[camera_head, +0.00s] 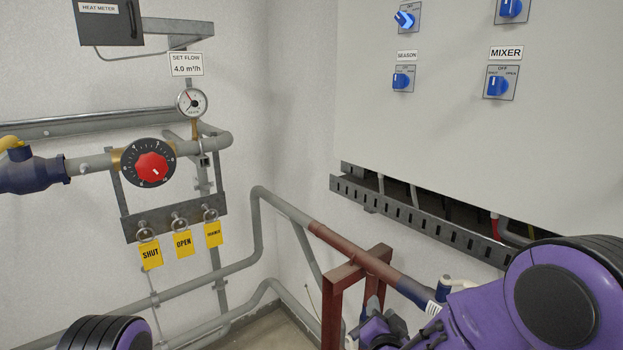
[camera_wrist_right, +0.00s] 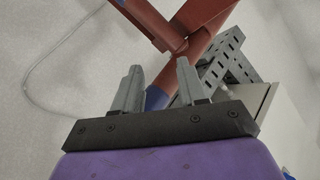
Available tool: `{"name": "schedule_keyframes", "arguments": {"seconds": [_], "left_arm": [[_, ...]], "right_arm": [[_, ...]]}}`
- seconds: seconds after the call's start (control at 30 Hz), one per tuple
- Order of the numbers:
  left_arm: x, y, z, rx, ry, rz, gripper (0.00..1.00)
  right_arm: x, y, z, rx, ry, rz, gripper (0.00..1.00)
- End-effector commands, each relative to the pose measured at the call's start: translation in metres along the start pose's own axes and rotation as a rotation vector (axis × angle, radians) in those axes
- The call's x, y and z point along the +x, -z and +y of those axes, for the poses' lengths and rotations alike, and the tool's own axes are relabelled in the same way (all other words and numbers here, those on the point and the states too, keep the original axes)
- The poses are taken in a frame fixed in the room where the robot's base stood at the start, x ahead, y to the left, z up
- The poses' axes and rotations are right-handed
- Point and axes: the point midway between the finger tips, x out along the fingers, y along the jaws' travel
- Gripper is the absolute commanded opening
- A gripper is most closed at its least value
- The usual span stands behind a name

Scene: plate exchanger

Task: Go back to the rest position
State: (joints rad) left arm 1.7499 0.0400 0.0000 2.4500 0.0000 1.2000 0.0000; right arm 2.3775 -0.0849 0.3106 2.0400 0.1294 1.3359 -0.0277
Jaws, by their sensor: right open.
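My right arm comes in from the lower right of the head view. Its gripper (camera_head: 378,328) is low in the picture, near the brown pipe and the red-brown stand, and its fingers are hard to make out there. In the right wrist view, my right gripper (camera_wrist_right: 158,72) has its two grey fingers apart with nothing held between them. The brown pipe and red-brown stand (camera_wrist_right: 185,30) show beyond the fingertips. Only a rounded purple and black part of my left arm shows at the bottom left of the head view. The left gripper is out of the picture.
A red-brown stand (camera_head: 345,275) and grey pipes (camera_head: 240,265) run close to my right gripper. A slotted cable tray (camera_head: 425,220) hangs under the white cabinet (camera_head: 440,130). A red-knobbed valve dial (camera_head: 152,168), a gauge (camera_head: 191,102) and yellow tags (camera_head: 183,244) are at left.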

Motion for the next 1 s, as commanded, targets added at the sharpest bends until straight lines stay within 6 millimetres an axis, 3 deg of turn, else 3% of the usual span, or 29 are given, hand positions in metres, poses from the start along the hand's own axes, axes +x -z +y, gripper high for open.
{"name": "schedule_keyframes", "arguments": {"seconds": [0.03,0.2,0.27,0.4,0.5,0.6,0.7,1.0], "left_arm": [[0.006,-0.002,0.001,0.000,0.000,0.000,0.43],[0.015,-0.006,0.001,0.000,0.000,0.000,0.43],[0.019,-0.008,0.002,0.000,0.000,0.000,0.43],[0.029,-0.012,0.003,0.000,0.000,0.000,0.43],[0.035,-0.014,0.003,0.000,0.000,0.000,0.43],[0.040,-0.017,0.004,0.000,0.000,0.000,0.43],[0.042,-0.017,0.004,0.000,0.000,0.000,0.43],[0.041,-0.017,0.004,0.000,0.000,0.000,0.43]], "right_arm": [[-0.009,-0.027,0.041,-0.043,-0.056,-0.072,0.41],[-0.067,-0.098,0.169,-0.176,-0.246,-0.323,0.41],[-0.096,-0.117,0.211,-0.214,-0.318,-0.411,0.41],[-0.177,-0.151,0.302,-0.294,-0.492,-0.603,0.41],[-0.230,-0.163,0.351,-0.332,-0.608,-0.700,0.41],[-0.263,-0.174,0.383,-0.351,-0.688,-0.759,0.41],[-0.280,-0.182,0.393,-0.356,-0.715,-0.795,0.41],[-0.282,-0.183,0.394,-0.358,-0.717,-0.800,0.41]]}}
